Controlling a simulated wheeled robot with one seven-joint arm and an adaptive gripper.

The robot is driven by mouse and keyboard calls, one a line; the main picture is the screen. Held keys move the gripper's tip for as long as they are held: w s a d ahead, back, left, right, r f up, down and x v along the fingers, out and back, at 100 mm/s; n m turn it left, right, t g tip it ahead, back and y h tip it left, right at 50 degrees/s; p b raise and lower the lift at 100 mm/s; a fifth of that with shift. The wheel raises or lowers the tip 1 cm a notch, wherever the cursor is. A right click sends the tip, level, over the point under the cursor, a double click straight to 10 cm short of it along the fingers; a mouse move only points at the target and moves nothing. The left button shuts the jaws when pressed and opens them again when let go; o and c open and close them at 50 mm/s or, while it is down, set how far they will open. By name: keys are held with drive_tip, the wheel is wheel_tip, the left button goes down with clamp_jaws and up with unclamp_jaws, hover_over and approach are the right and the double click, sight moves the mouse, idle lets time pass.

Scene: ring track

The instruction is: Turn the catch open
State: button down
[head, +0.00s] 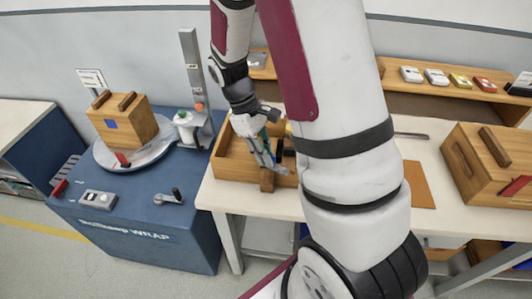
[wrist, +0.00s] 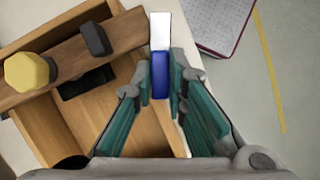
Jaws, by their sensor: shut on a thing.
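A wooden open box (head: 232,172) stands on the white table, under my gripper (head: 272,168). The wrist view shows a wooden bar (wrist: 70,62) across the box, with a black block (wrist: 95,39) and a yellow knob (wrist: 30,72) on it. My gripper (wrist: 160,77) is shut on a narrow blue-and-white piece (wrist: 160,62); its blue part lies between the fingertips and its white end points away. The piece lies past the box's edge in that view. I cannot tell for certain which part is the catch. My arm hides much of the box's right side in the head view.
A blue wrapping machine (head: 150,235) stands at left, with a wooden case (head: 128,128) on its turntable. Another wooden case (head: 490,165) is on the table at right. A back shelf (head: 430,84) holds several small items. Free floor lies at front left.

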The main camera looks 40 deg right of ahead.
drive_tip(key=m+y, duration=0.1)
drive_tip(key=m, duration=0.2)
drive_tip(key=m+y, duration=0.1)
drive_tip(key=m, duration=0.2)
drive_tip(key=shift+d+m+y, duration=0.2)
drive_tip(key=shift+m+y, duration=0.1)
drive_tip(key=m+y, duration=0.1)
drive_tip(key=m, duration=0.2)
drive_tip(key=m+t+y, duration=0.1)
drive_tip(key=m, duration=0.2)
drive_tip(key=shift+d+m+p, duration=0.1)
drive_tip(key=shift+m+p, duration=0.2)
drive_tip(key=shift+p, duration=0.05)
drive_tip(key=c, duration=1.6)
unclamp_jaws()
drive_tip(key=v, duration=1.2)
drive_tip(key=shift+d, duration=0.2)
drive_tip(key=shift+s, duration=0.1)
